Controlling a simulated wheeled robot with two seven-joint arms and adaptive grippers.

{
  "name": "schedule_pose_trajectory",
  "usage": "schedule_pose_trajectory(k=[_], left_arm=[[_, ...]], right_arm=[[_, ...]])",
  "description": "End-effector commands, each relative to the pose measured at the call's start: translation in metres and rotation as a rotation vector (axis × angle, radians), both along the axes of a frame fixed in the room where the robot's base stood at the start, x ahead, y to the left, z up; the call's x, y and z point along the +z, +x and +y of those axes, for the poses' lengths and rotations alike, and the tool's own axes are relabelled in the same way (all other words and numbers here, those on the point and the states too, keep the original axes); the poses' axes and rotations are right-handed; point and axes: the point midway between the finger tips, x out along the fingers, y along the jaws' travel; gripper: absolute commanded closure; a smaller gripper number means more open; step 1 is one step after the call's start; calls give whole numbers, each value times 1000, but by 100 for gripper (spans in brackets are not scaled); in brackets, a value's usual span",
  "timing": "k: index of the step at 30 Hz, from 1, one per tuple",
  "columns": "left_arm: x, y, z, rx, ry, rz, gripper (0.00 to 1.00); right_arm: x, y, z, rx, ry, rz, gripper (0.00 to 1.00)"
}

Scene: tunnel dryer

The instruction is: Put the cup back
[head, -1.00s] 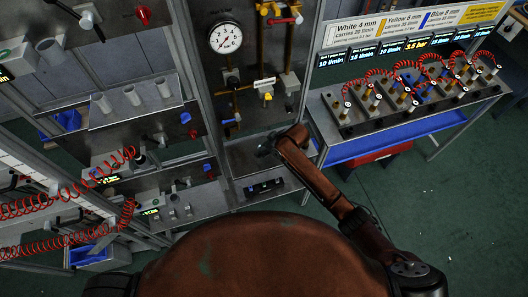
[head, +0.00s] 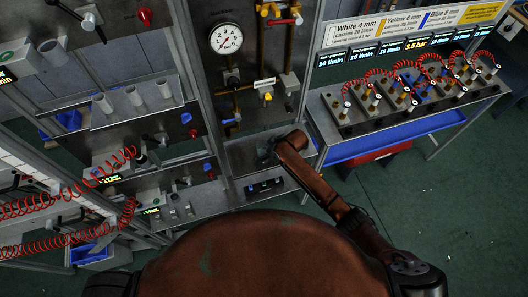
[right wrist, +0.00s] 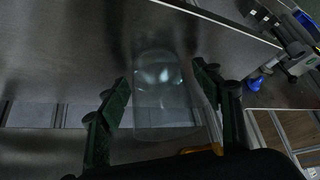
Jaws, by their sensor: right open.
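A clear, see-through cup (right wrist: 163,105) shows in the right wrist view, between the two dark green fingers of my right gripper (right wrist: 160,78). The fingers are apart, one on each side of the cup. A gap shows on the left; on the right the finger is close and I cannot tell whether it touches. In the head view my right gripper (head: 266,153) is small and dark, over the grey metal shelf (head: 240,160) below the pressure gauge. The cup cannot be made out there. My left gripper is not in view.
A pressure gauge (head: 226,38) and brass pipes stand above the shelf. A bench (head: 400,125) with several fittings and red coiled hoses is at the right. Upright grey tubes (head: 134,96) sit on a left rack. Green floor (head: 440,210) is clear at lower right.

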Motion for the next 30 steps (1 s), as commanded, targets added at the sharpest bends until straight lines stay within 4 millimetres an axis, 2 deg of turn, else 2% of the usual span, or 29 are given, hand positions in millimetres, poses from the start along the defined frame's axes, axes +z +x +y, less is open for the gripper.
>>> schedule_pose_trajectory(k=[6,11,21,27,30], left_arm=[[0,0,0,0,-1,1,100],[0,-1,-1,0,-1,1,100],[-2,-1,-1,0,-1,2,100],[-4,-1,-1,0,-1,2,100],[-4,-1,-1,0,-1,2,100]], right_arm=[[2,0,0,0,0,0,41],[14,-3,-6,0,0,-2,41],[72,-26,-36,1,0,-4,41],[96,-35,-48,0,0,-2,41],[101,-38,-51,1,-1,0,41]])
